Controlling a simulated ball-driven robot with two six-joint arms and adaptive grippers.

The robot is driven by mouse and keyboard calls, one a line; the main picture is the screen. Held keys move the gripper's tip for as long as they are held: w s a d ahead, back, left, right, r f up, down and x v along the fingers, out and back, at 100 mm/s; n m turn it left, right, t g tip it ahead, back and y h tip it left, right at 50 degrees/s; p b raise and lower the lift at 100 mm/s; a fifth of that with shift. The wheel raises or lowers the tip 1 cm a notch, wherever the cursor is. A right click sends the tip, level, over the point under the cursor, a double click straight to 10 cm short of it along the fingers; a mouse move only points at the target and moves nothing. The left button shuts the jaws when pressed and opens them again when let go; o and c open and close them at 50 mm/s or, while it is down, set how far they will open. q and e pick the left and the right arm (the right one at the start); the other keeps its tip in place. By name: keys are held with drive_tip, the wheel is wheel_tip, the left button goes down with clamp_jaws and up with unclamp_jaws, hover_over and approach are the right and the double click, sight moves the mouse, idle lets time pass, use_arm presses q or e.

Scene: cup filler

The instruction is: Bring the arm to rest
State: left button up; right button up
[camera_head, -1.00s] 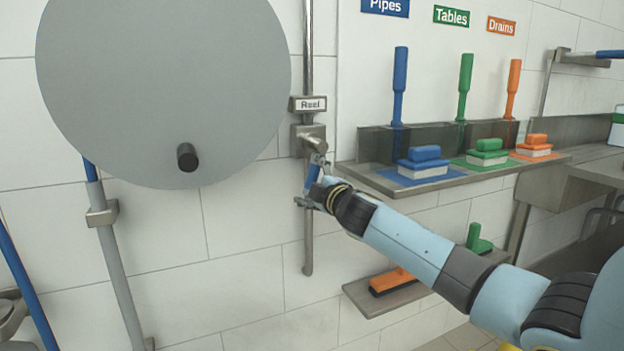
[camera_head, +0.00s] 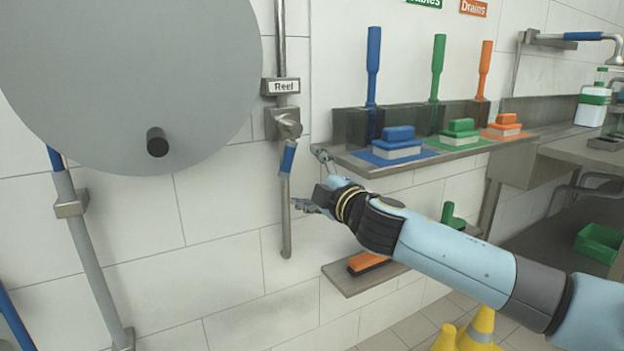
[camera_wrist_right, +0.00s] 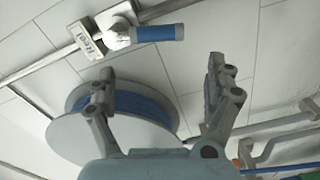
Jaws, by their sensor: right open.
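My right gripper (camera_head: 308,180) is open and empty, a little to the right of the blue valve handle (camera_head: 288,158) in the head view. The handle hangs down from the valve under the "Reel" label (camera_head: 284,87) on the wall pipe. In the right wrist view my open fingers (camera_wrist_right: 158,88) have nothing between them. The blue handle shows there (camera_wrist_right: 158,33) too, beyond the fingers and clear of them. My left gripper is in neither view.
A big grey hose reel (camera_head: 120,80) juts out at the upper left. A wall shelf (camera_head: 365,166) with blue, green and orange brushes is close to the right of my gripper. A lower shelf (camera_head: 345,285) holds an orange brush (camera_head: 366,262). A yellow cone (camera_head: 478,330) stands on the floor.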

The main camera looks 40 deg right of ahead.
drive_tip(key=shift+s, duration=0.2)
idle(0.4)
drive_tip(key=s+a+f+m+g, duration=0.1)
drive_tip(key=s+f+m+g, duration=0.15)
drive_tip(key=s+f, duration=0.65)
drive_tip(key=s+f+m+g, duration=0.1)
drive_tip(key=s+f+g, duration=0.25)
drive_tip(key=f, duration=1.25)
drive_tip(key=s+a+f+m+g, duration=0.1)
drive_tip(key=s+f+m+g, duration=0.15)
drive_tip(key=s+f, duration=0.65)
drive_tip(key=s+a+f+m+g+y, duration=0.1)
drive_tip(key=s+a+f+m+g, duration=0.1)
drive_tip(key=s+f, duration=0.5)
drive_tip(key=s+a+f+m+g+y, duration=0.1)
drive_tip(key=s+a+f+g, duration=0.2)
drive_tip(key=s, duration=1)
drive_tip(key=s+a+f+m+g+y, duration=0.1)
drive_tip(key=s+a+f, duration=0.4)
drive_tip(key=s+f, duration=0.5)
drive_tip(key=shift+s+a+f+m+g, duration=0.2)
drive_tip(key=shift+s+f+m+g, duration=0.2)
drive_tip(key=shift+f+m+g, duration=0.55)
drive_tip(key=shift+r+n, duration=0.25)
drive_tip(key=shift+r, duration=0.05)
